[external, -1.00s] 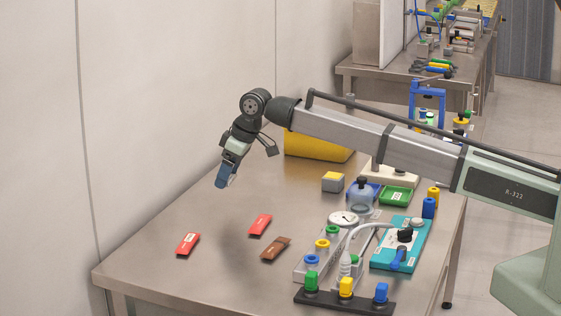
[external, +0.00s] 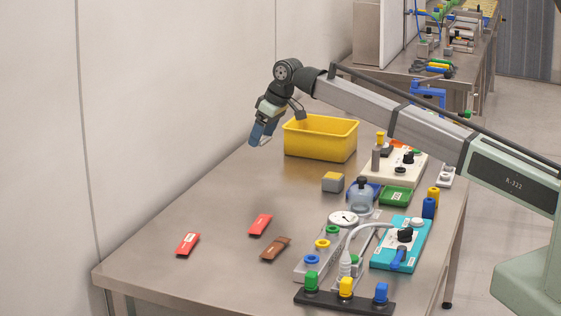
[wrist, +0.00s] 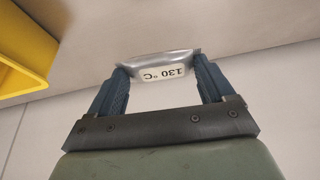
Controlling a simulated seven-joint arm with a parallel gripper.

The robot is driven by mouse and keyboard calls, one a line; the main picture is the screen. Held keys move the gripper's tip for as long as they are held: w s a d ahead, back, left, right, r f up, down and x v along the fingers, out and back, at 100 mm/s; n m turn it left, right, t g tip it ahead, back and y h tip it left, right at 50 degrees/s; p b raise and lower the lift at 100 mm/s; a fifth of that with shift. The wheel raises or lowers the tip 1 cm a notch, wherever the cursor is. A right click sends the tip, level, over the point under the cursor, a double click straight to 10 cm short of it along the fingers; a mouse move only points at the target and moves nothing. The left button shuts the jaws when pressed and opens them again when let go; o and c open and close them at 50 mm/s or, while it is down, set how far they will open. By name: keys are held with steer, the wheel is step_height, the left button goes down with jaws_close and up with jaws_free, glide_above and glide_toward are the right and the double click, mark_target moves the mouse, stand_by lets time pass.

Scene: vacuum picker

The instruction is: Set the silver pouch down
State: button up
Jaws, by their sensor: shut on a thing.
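The silver pouch (wrist: 160,67) shows in the wrist view between the two blue fingers of my gripper (wrist: 158,80). It carries a white label reading "130 °C", upside down in that view. My gripper is shut on it. In the external view my gripper (external: 262,138) is above the back left part of the table, to the left of the yellow bin. The pouch is mostly hidden there behind the fingers.
The yellow bin (external: 320,141) stands at the back of the steel table; its edge also shows in the wrist view (wrist: 28,50). Two red packets (external: 187,244) (external: 260,225) and a brown packet (external: 275,249) lie in front. Devices crowd the right side. The left middle is clear.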

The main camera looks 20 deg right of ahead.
mark_target(257, 177)
steer(key=shift+s+a+n, duration=0.1)
steer(key=shift+a+n, duration=0.15)
steer(key=shift+n, duration=0.15)
steer(key=shift+f, duration=5)
steer(key=o, duration=0.9)
steer(key=shift+f, duration=0.15)
steer(key=v, duration=1.2)
